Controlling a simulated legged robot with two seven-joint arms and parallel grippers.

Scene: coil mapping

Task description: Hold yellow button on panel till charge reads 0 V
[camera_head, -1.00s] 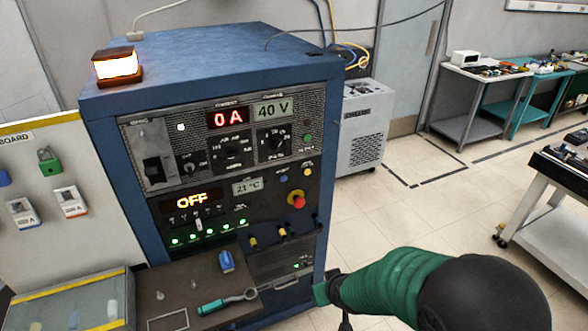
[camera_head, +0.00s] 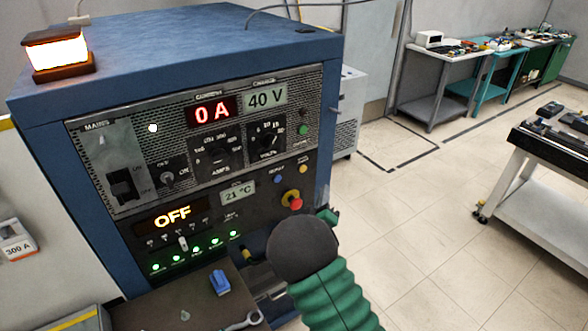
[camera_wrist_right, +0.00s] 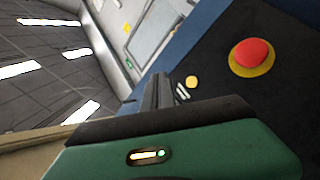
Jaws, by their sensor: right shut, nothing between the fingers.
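The panel (camera_head: 130,258) is on the front of a blue cabinet. Its green-grey charge display (camera_head: 265,97) reads 40 V. A small yellow button (camera_head: 303,168) sits on the lower right of the panel, above the red mushroom button (camera_head: 293,201). The yellow button also shows in the right wrist view (camera_wrist_right: 192,81), just right of the fingertips and apart from them. My right gripper (camera_wrist_right: 158,90) is shut and empty. In the head view my right gripper (camera_head: 322,193) is mostly hidden behind my wrist, near the panel's right edge. My left gripper is out of view.
The red mushroom button on its yellow ring (camera_wrist_right: 251,56) is close to the right gripper. The red display (camera_head: 212,111) reads 0 A and another display (camera_head: 172,217) reads OFF. An amber lamp (camera_head: 58,52) glows on top. Open floor lies right of the cabinet.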

